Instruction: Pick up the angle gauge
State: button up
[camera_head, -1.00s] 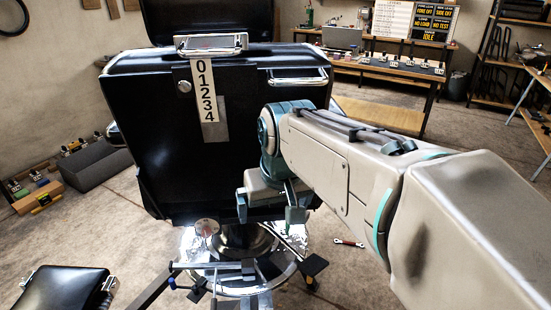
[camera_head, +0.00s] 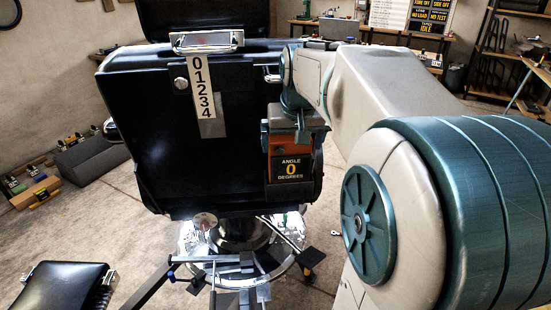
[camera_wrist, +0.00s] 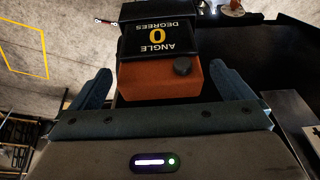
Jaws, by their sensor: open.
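The angle gauge (camera_head: 291,168) has an orange body and a black face reading "ANGLE 0 DEGREES". It is at the lower right of the black chair back (camera_head: 150,130). My gripper (camera_head: 298,122) is at the gauge's upper part and hides some of it. In the wrist view, the gauge's orange body (camera_wrist: 150,82) with a dark knob lies between the two blue fingers of my gripper (camera_wrist: 160,70). The fingers are open, with a narrow gap showing on each side. Whether the gauge touches the chair back is unclear.
A 0-to-4 number strip (camera_head: 203,88) and a chrome handle (camera_head: 207,41) are on the chair back. The chair's round metal base (camera_head: 240,240) and a dark footrest (camera_head: 65,288) are below. A grey box (camera_head: 92,160) stands on the floor at left.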

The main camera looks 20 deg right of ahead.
aim_at(291, 149)
jog(key=x, duration=0.2)
jog(key=p+x, duration=0.1)
jog(key=x, duration=0.1)
jog(key=shift+w+d+f, duration=0.2)
jog(key=shift+w, duration=0.2)
jog(key=shift+w+f, duration=0.15)
jog(key=shift+f, duration=0.35)
jog(key=c, duration=0.8)
